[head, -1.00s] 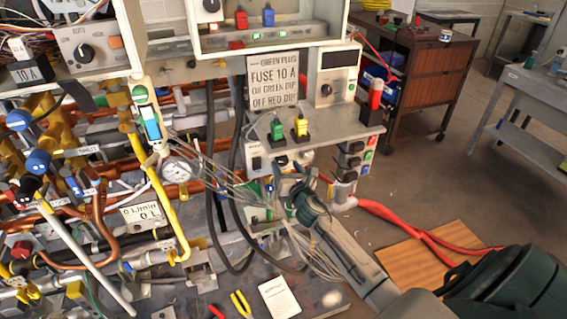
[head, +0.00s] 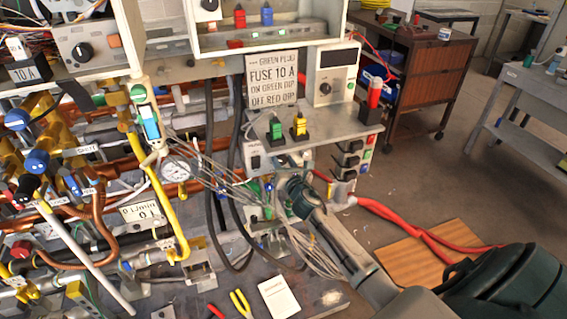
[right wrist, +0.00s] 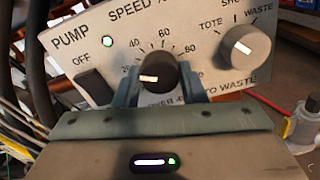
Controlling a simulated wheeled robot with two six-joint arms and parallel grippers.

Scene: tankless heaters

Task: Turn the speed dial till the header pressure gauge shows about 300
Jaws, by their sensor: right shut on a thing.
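The black speed dial (right wrist: 158,72) sits on the grey pump panel (right wrist: 85,42) in the right wrist view. Its white pointer mark faces left, toward the low end of the scale. My right gripper (right wrist: 157,88) is shut on the dial, one finger on each side. In the head view my right gripper (head: 285,183) reaches in under the shelf and hides the dial. The round white header pressure gauge (head: 176,170) is left of it among the pipes; its needle is too small to read. My left gripper is not in view.
A second knob (right wrist: 243,47) with tote and waste marks is right of the dial. A green light (right wrist: 107,41) and the off switch (right wrist: 95,87) are left of it. Loose wires (head: 235,190) hang by my right gripper. Red hoses (head: 400,220) lie on the floor.

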